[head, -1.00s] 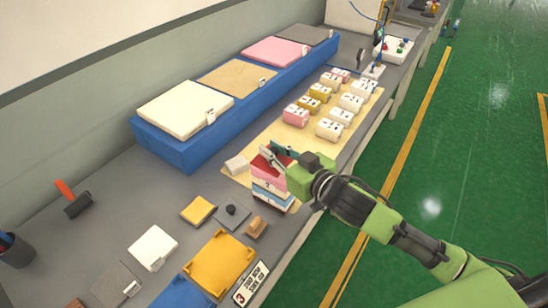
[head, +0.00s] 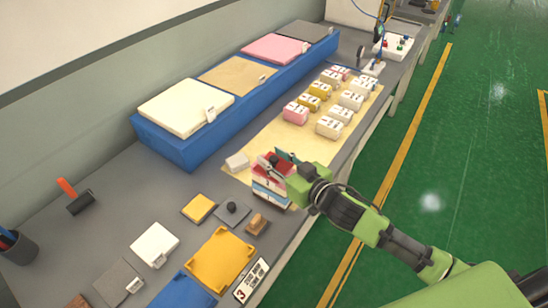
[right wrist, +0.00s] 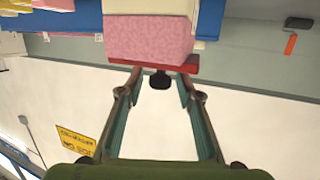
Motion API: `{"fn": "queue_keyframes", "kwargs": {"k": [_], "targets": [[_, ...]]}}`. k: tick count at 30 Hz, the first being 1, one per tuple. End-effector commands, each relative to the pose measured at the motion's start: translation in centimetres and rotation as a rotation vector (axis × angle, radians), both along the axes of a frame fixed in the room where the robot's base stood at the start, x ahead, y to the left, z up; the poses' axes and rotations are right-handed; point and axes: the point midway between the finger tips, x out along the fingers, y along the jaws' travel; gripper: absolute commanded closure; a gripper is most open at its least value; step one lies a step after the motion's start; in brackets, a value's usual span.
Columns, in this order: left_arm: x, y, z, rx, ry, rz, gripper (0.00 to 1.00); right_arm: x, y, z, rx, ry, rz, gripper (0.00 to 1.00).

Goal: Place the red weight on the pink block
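The red weight (right wrist: 122,62) is a flat red plate with a black knob (right wrist: 160,80). In the right wrist view, which is upside down, it lies against the top face of the pink block (right wrist: 150,38), tilt not clearly visible. In the head view, the pink block (head: 266,179) is in a stack above white and blue layers, with red on top. My right gripper (head: 279,160) is at the top of this stack. In the right wrist view its fingers (right wrist: 158,84) are apart on either side of the knob, with gaps showing. My left gripper is not in view.
A yellow mat (head: 262,140) behind the stack holds several small labelled blocks. A blue platform (head: 175,147) with foam slabs stands along the wall. A grey weight (head: 232,211), a wooden piece (head: 257,223) and a yellow tray (head: 220,258) lie in front of the stack.

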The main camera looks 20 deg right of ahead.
Motion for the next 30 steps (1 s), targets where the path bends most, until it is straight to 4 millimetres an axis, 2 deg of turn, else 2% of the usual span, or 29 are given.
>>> {"fn": "queue_keyframes", "kwargs": {"k": [10, 13, 24, 30], "targets": [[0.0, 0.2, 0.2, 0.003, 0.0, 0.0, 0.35, 0.0, 0.0, 0.5, -0.001, -0.002, 0.001, 0.67], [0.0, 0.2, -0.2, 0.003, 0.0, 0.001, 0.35, -0.8, -0.3, 0.3, 0.0, 0.0, 0.0, 0.67], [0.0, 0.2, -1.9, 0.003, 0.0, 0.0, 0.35, -7.1, -2.5, 1.4, 0.0, 0.003, 0.0, 0.67], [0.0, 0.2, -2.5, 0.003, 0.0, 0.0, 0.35, -9.6, -3.5, 2.1, 0.0, 0.002, 0.0, 0.67]]}}
